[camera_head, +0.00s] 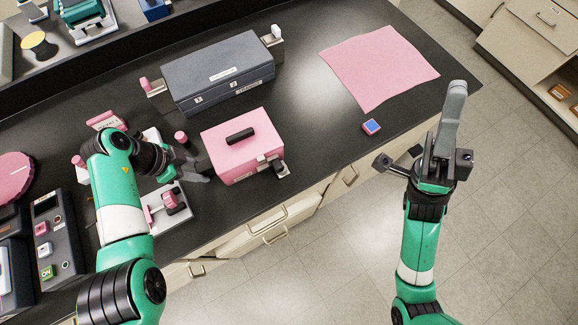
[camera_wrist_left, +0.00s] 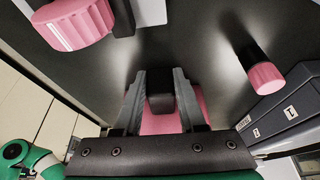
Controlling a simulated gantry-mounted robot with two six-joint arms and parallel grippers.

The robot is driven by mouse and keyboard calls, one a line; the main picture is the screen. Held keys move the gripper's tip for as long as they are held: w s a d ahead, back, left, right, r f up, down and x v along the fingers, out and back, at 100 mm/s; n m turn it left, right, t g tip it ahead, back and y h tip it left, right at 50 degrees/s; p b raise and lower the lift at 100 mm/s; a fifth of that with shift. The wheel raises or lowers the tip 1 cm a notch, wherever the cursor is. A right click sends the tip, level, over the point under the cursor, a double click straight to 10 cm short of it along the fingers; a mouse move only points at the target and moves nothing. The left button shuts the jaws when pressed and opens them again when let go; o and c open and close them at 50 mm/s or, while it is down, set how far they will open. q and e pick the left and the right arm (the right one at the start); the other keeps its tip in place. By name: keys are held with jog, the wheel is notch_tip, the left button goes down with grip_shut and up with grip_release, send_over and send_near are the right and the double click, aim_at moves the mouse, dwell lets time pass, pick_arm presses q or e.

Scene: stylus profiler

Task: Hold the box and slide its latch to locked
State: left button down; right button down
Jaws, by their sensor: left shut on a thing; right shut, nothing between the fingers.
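The pink box (camera_head: 225,150) stands near the counter's front edge, with a black handle (camera_head: 240,135) on its lid. A latch with a black knob (camera_head: 277,166) and metal plates is on its front right side; its exact slide position is too small to tell. My left gripper (camera_head: 203,168) is at the box's left side. In the left wrist view my left gripper (camera_wrist_left: 162,95) is shut on a black block (camera_wrist_left: 160,82), with the pink box (camera_wrist_left: 160,123) showing beside it. My right gripper (camera_head: 457,88) is shut and empty, off the counter's right edge.
A long dark grey case (camera_head: 220,75) lies behind the box. A pink cylinder (camera_head: 181,137) and a white plate with a pink knobbed fixture (camera_head: 165,205) are to the left. A pink cloth (camera_head: 378,65) and a small blue-topped block (camera_head: 371,126) lie right; counter between is clear.

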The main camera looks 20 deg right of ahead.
aim_at(277, 166)
jog(key=w+d+f+m+g+h, duration=0.15)
jog(key=d+f+m+h, duration=0.25)
jog(key=m+h, duration=0.65)
jog(key=w+d+f+m+g+h, duration=0.1)
jog(key=w+d+f+m+h, duration=0.15)
jog(key=d+m+h, duration=0.75)
jog(key=w+a+f+g+h, duration=0.1)
jog(key=a+f+g, duration=0.15)
jog(key=f, duration=0.35)
jog(key=w+a+f+g, duration=0.1)
jog(key=f+g, duration=0.2)
jog(key=f, duration=0.3)
jog(key=a+f+n+g+y, duration=0.2)
jog(key=a+f+y, duration=0.4)
jog(key=f, duration=0.4)
jog(key=s+a+f+n+g+y, duration=0.1)
jog(key=s+a+f+n+y, duration=0.1)
jog(key=a+y, duration=0.3)
jog(key=s+a+f+n+y, duration=0.1)
jog(key=s+a+n+y, duration=0.2)
jog(key=a, duration=0.4)
jog(key=shift+m+y, duration=0.25)
jog(key=shift+m, duration=0.5)
jog(key=x, duration=0.9)
jog(key=shift+w+d, duration=0.25)
jog(key=shift+w, duration=0.15)
jog(key=a, duration=0.3)
jog(key=shift+w+a+f, duration=0.15)
jog(key=shift+a, duration=0.45)
